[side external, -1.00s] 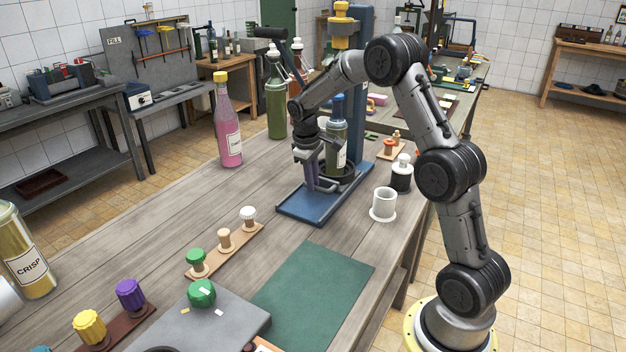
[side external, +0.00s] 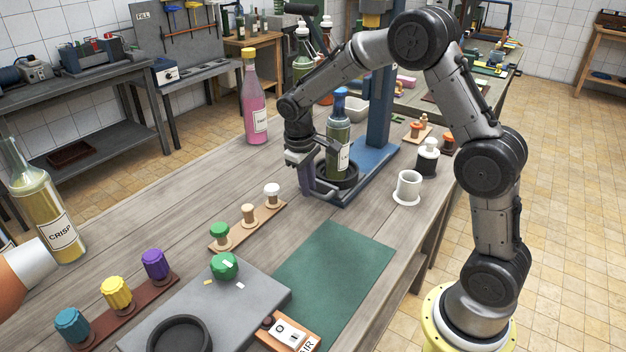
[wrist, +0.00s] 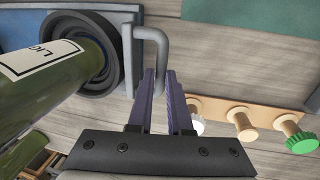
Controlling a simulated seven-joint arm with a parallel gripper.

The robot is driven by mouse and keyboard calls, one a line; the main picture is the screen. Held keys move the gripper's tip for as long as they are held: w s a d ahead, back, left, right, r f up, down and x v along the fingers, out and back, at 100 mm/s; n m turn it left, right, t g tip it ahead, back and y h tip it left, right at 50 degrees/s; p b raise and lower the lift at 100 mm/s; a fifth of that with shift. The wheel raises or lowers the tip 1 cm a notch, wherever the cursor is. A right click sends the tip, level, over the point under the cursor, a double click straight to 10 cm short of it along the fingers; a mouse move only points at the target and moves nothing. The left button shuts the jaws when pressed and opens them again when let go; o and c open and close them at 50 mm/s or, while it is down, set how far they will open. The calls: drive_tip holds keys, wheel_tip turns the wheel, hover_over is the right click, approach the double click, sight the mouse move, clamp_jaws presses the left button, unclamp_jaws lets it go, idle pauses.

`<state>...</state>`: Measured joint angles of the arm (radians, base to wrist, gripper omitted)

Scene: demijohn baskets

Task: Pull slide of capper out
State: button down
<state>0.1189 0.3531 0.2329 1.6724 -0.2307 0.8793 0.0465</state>
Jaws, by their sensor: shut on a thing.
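The capper is a blue press with a tall column (side external: 380,115) and a flat blue base (side external: 376,160). Its slide carries a black round cup (side external: 339,180), which sits toward the base's front end, apart from the column. A green bottle with a blue top (side external: 338,150) stands upright in the cup; it shows at the left of the wrist view (wrist: 45,75). The slide's grey bent handle (wrist: 152,35) sticks out from the grey front plate. My gripper (wrist: 160,78) has its purple fingers shut on this handle. In the side view, my gripper (side external: 305,178) is low, left of the cup.
A stopper rack (side external: 247,226) and a green mat (side external: 335,262) lie in front. A white cup (side external: 408,188) and a black-and-white bottle (side external: 428,158) stand right. A pink bottle (side external: 255,105) stands behind left. Bare tabletop lies left of my gripper.

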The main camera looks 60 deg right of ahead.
drive_tip(key=shift+w+r, duration=0.1)
drive_tip(key=c, duration=0.8)
unclamp_jaws()
drive_tip(key=shift+c, duration=0.2)
wheel_tip(320, 180, up, 14)
drive_tip(key=a, duration=0.2)
drive_tip(key=shift+a+f, duration=0.2)
drive_tip(key=shift+f, duration=0.05)
